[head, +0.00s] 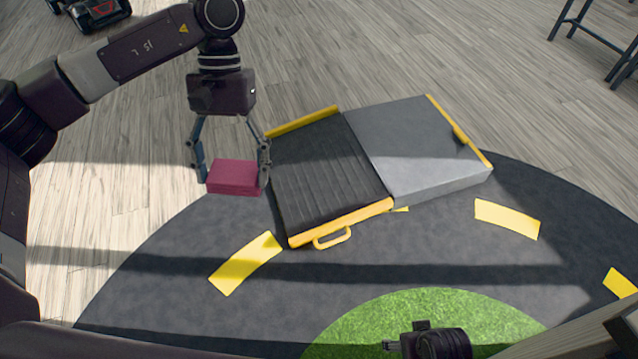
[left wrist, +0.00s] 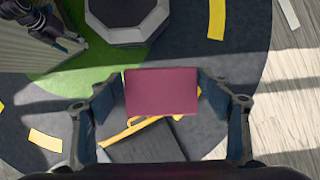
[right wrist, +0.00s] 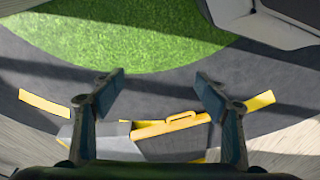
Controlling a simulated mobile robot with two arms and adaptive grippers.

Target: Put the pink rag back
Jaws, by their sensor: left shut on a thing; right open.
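The pink rag (head: 233,178) is a folded, block-like dark pink piece in the head view. My left gripper (head: 232,172) is shut on it, one finger on each side, and holds it just left of the ramp. The rag also shows between the fingers in the left wrist view (left wrist: 161,92). My right gripper (right wrist: 162,82) is open and empty in the right wrist view, over the mat near the green patch. In the head view, the right gripper's fingers do not show.
A ramp (head: 330,178) with a black ribbed slope, yellow edges and a grey platform (head: 428,150) lies on the dark round mat (head: 180,270). A green patch (head: 420,315) is at the front. A wheeled thing (head: 90,12) stands far left; dark metal legs (head: 570,22) stand far right.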

